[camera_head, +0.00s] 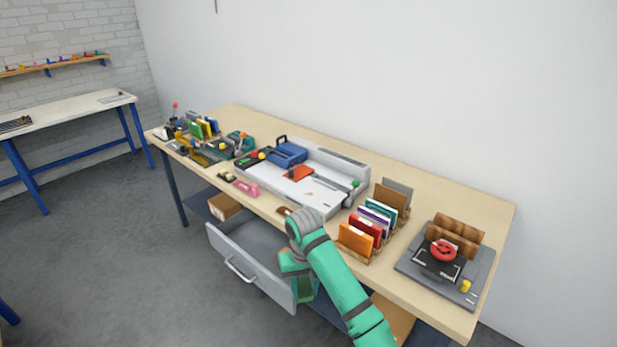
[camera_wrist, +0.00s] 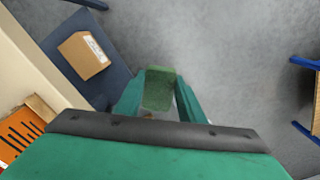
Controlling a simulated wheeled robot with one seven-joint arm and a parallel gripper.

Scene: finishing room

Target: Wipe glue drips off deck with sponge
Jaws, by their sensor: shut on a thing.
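The green sponge (camera_wrist: 158,88) sits between the two green fingers of my gripper (camera_wrist: 158,97) in the wrist view, and the gripper is shut on it. In the head view my gripper (camera_head: 300,284) hangs in front of the table edge, beside the open drawer, and my arm hides part of it. The deck (camera_head: 285,186) is the pale grey top of the machine on the table, behind and above my gripper. A small tan spot (camera_head: 309,194) shows on the deck; I cannot tell whether it is glue.
The grey drawer (camera_head: 238,266) stands pulled out below the table (camera_head: 225,190). A rack of coloured books (camera_head: 368,228) and a dark press (camera_head: 445,262) stand to the right. A blue tool (camera_head: 288,153) and an orange-red piece (camera_head: 298,173) lie on the machine. A cardboard box (camera_wrist: 84,55) sits low.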

